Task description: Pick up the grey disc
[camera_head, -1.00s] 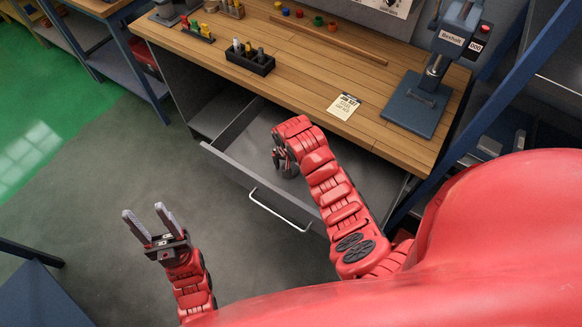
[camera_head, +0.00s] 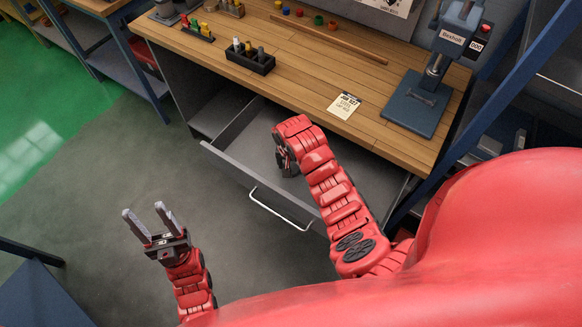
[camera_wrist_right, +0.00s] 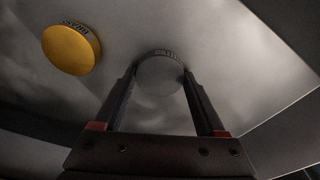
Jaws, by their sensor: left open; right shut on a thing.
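The grey disc (camera_wrist_right: 160,72) is in the right wrist view, between the two fingertips of my right gripper (camera_wrist_right: 158,78), which is shut on it. Raised lettering shows on its rim. In the head view my right gripper (camera_head: 286,160) reaches down into the open drawer (camera_head: 240,155), and the wrist hides the disc there. I cannot tell whether the disc touches the drawer floor. My left gripper (camera_head: 143,210) is open and empty, over the floor at the lower left, outside the drawer.
A yellow disc (camera_wrist_right: 71,48) lies to the left of the grey one in the right wrist view. Drawer walls rise around the right gripper. The wooden bench top (camera_head: 300,85) overhangs the drawer's back. A blue press (camera_head: 430,80) and a black holder (camera_head: 250,58) stand on it.

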